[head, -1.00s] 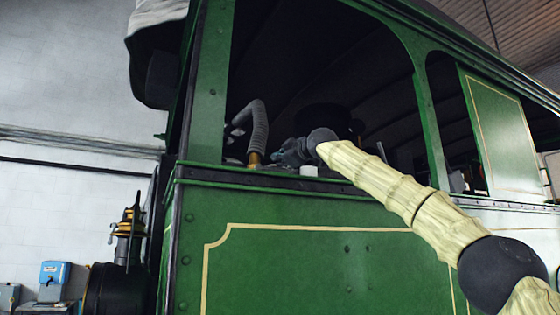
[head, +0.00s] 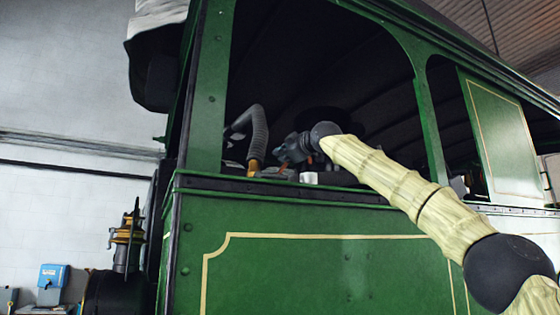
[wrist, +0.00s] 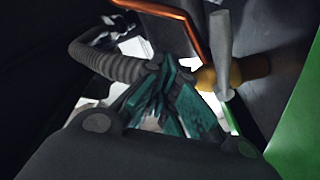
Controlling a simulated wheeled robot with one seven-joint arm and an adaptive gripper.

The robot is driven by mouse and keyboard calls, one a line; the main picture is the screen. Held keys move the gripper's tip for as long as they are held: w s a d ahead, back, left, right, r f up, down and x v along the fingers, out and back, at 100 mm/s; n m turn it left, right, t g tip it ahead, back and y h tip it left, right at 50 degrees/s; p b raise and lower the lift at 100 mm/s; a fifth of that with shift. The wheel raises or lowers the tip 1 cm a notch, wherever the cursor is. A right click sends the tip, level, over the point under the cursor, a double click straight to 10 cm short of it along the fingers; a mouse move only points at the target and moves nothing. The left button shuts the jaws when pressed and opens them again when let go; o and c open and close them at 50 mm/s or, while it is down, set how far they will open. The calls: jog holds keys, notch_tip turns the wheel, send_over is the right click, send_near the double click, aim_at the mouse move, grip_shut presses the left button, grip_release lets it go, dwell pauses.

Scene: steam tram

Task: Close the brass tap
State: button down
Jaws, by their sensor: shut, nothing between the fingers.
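The brass tap (wrist: 245,68) is a brown-gold body in the wrist view, on the right. A grey lever-like handle (wrist: 222,50) stands across its left end. In the head view a small piece of brass (head: 254,168) shows at the cab sill below the grey hose. My gripper (wrist: 168,75) has teal-padded fingers, which are shut and empty. In the wrist view its tips lie just left of the tap and handle; I cannot tell whether they touch. In the head view my gripper (head: 280,153) is inside the cab opening, just above the sill.
A grey ribbed hose (wrist: 105,60) runs left of the fingers, and a copper pipe (wrist: 190,20) passes above. The green cab wall (head: 320,260) and its sill (head: 350,193) lie below my arm. A green post (head: 210,90) stands left of the opening.

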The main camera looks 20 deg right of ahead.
jog(key=s+f+b, duration=0.1)
jog(key=s+b, duration=0.2)
jog(key=s, duration=0.4)
jog(key=shift+s+b, duration=0.2)
jog(key=shift+b, duration=0.1)
